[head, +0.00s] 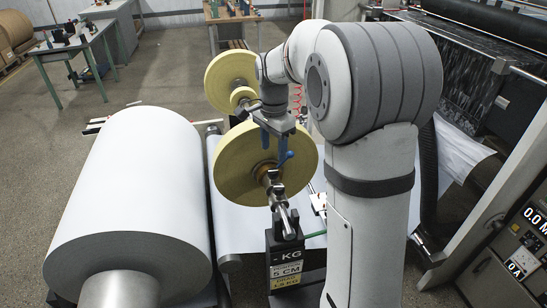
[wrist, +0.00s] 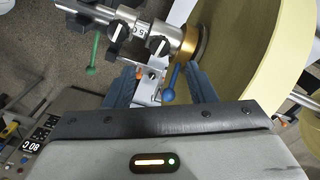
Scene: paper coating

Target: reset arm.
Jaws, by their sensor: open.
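My arm reaches over from the right in the head view. My gripper (head: 275,147) points down in front of the large yellow tape roll (head: 236,170), near its hub. In the wrist view my gripper (wrist: 160,84) has its two blue-grey fingers apart. A small blue-handled lever (wrist: 171,84) shows between them, with no finger visibly closed on it. The lever also shows in the head view (head: 286,157), just below the fingers. The metal shaft (wrist: 165,34) with clamps and a green-handled lever (wrist: 93,52) lies beyond the fingers. The yellow roll (wrist: 240,50) fills the right side there.
A big white paper roll (head: 135,180) lies at left. Another yellow roll (head: 229,80) stands behind the near one. A black scale post (head: 284,262) stands below the shaft. Machine frame and control panel (head: 525,240) border the right.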

